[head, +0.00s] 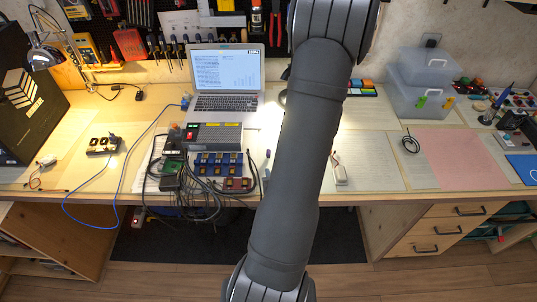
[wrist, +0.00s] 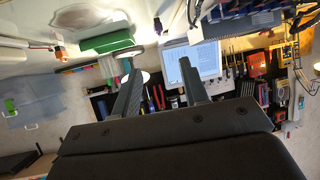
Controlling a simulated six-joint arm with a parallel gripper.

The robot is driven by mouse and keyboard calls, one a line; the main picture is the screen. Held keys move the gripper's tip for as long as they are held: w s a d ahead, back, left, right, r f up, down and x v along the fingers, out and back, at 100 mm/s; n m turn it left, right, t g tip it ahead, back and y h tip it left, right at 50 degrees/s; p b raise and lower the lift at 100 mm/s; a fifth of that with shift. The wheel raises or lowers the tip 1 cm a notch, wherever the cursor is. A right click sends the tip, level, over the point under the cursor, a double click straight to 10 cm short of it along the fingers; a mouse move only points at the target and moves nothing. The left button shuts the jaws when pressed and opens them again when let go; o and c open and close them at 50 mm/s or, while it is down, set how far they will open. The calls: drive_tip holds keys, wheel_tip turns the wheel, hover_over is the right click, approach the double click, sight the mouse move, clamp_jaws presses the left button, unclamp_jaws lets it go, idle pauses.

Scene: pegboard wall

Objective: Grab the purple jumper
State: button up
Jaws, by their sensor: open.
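My gripper (wrist: 158,68) shows in the wrist view with its two fingers well apart and nothing between them. The arm hides it in the head view. A small dark purple piece (wrist: 157,25) lies on the desk beyond the fingertips in the wrist view, and it seems to be the same small piece (head: 268,154) right of the blue boards in the head view. The gripper touches neither.
An open laptop (head: 225,78) stands at the back of the desk. Blue boards (head: 217,163) and tangled black cables lie in front of it. A pink mat (head: 462,160) and a grey box (head: 423,85) are on the right. A green block (wrist: 105,40) lies near the fingers.

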drive_tip(key=x, duration=1)
drive_tip(key=shift+w+r+x, duration=0.1)
drive_tip(key=shift+r+x, duration=0.05)
drive_tip(key=shift+x, duration=0.7)
drive_tip(key=shift+w+r+x, duration=0.1)
drive_tip(key=shift+r+x, duration=0.05)
drive_tip(key=shift+x, duration=0.7)
drive_tip(key=shift+w+r+x, duration=0.1)
drive_tip(key=shift+r+x, duration=0.05)
drive_tip(key=shift+x, duration=0.7)
drive_tip(key=shift+s+d, duration=0.1)
drive_tip(key=shift+d, duration=0.05)
clamp_jaws()
